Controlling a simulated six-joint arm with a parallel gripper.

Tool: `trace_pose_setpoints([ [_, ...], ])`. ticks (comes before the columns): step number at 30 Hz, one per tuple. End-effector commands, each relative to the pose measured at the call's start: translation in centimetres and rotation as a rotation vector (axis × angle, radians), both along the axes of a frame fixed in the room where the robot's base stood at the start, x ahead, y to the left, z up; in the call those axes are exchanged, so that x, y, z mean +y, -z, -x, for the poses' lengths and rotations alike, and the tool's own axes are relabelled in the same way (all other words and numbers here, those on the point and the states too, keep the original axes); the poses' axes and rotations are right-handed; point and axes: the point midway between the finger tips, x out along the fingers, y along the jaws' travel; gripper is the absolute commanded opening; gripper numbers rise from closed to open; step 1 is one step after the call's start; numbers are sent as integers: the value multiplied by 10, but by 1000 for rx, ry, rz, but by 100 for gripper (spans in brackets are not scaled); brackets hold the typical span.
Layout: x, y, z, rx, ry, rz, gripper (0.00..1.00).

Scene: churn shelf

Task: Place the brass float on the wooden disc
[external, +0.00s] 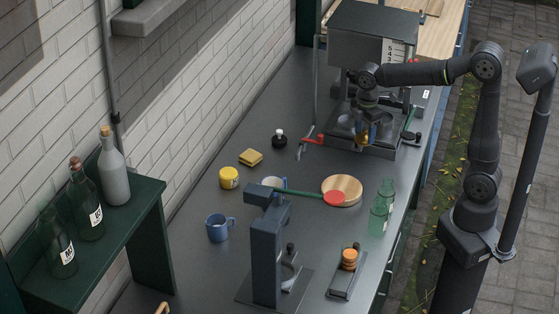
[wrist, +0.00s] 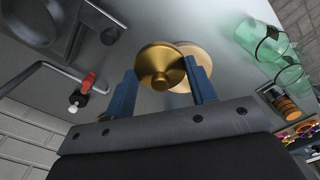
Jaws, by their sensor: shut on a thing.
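The brass float (wrist: 160,66) is round and gold, with a raised centre. My gripper (wrist: 162,84) is shut on it, with one blue finger on each side. In the external view my gripper (external: 366,122) holds the float (external: 362,136) in front of the grey machine, apart from the disc. The pale wooden disc (external: 345,186) lies on the dark counter, nearer the camera. A flat red round piece on a green rod overlaps its near edge in the picture. In the wrist view the disc (wrist: 188,48) is partly hidden behind the float.
Green glasses (external: 380,215) stand right of the disc. The grey machine (external: 365,60) with a red-handled pipe (external: 312,140) is behind. A dark blue stand (external: 267,250), mugs (external: 217,228), a yellow tin (external: 229,178) and a small black bottle (external: 279,139) occupy the left and front.

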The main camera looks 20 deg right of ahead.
Motion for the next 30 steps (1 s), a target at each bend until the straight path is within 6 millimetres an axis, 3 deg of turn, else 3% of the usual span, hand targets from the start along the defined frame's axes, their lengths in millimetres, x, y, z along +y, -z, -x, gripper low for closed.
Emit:
trace_pose_setpoints([
  [3,-8,4,8,1,-7,0,29],
  [6,-2,11,13,2,-11,1,29],
  [15,60,51,36,4,-14,4,29],
  [21,92,70,46,1,-11,1,29],
  [30,99,91,48,2,-7,2,29],
])
